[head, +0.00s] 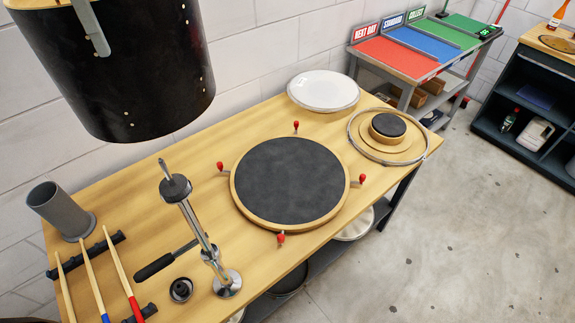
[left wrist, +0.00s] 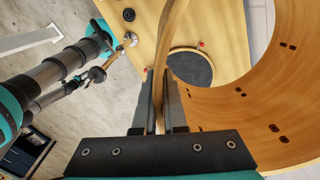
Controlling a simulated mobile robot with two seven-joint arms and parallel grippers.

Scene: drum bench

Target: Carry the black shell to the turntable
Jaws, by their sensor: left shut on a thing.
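The black shell (head: 125,75) hangs in the air at the upper left of the head view, above the left part of the bench. My left gripper (head: 92,28) is shut on its wall, with one grey finger showing on the outer face. In the left wrist view the fingers (left wrist: 163,85) pinch the shell's edge, and its wooden inside (left wrist: 240,125) curves away to the right. The turntable (head: 290,180), a dark round pad with a wooden rim and red-tipped clamps around it, is bare at the middle of the bench. My right gripper is not in view.
A metal stand (head: 205,240) rises from the bench left of the turntable. Sticks on a black rack (head: 90,255) and a grey cup (head: 60,208) are at the left. A white drumhead (head: 323,90) and a hoop (head: 358,140) lie beyond the turntable. A coloured-tray shelf (head: 425,50) stands behind.

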